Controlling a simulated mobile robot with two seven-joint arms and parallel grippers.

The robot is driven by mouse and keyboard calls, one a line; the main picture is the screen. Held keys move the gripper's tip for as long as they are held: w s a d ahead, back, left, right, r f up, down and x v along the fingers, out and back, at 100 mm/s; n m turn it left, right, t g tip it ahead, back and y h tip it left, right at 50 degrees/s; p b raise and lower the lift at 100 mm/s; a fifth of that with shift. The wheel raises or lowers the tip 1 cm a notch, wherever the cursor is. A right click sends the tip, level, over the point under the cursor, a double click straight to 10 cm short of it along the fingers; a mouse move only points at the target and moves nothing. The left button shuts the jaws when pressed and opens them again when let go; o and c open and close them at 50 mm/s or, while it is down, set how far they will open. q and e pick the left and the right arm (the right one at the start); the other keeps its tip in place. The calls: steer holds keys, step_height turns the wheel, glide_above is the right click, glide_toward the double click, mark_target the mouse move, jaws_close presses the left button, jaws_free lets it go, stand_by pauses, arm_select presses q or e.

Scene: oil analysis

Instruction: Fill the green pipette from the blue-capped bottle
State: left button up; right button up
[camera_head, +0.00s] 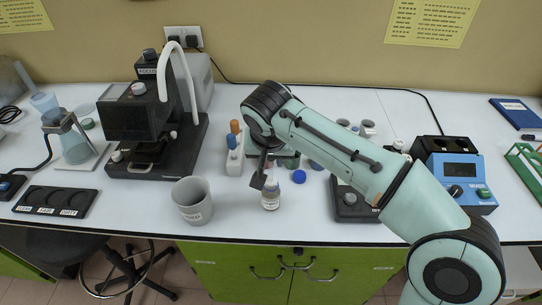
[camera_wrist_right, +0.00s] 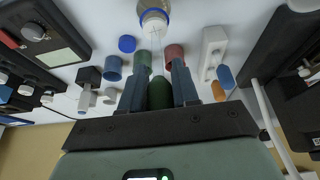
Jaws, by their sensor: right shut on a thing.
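My right gripper (camera_head: 265,181) is just above and beside an uncapped clear bottle (camera_head: 270,198) with a white label. In the right wrist view the gripper (camera_wrist_right: 160,80) is shut on the green pipette (camera_wrist_right: 159,94), holding its dark green bulb. The pipette's thin clear stem reaches to the mouth of the bottle (camera_wrist_right: 154,20), which has a blue ring. I cannot tell how deep the tip is or whether there is liquid in the stem. A blue cap (camera_head: 299,176) lies on the table beside the bottle; it also shows in the right wrist view (camera_wrist_right: 127,44). My left gripper is out of view.
A grey beaker (camera_head: 192,200) stands left of the bottle. A white rack (camera_head: 234,164) with blue and orange pipettes is behind it. A black microscope (camera_head: 150,120) is at left. A dark device (camera_head: 352,203) and a blue instrument (camera_head: 463,177) are at right.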

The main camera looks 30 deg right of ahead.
mark_target(271, 175)
steer(key=shift+f+b, duration=1.5)
steer(key=shift+f, duration=0.5)
steer(key=shift+s+a+f+b, duration=0.15)
steer(key=shift+f+b, duration=0.4)
steer(key=shift+f, duration=0.4)
steer(key=shift+s+f, duration=0.1)
steer(key=shift+f, duration=0.25)
steer(key=shift+w+d, duration=0.2)
jaws_close()
steer(key=shift+o, duration=1.5)
jaws_free()
steer(key=shift+r, duration=0.2)
jaws_close()
steer(key=shift+o, duration=0.9)
jaws_free()
steer(key=shift+r, duration=0.1)
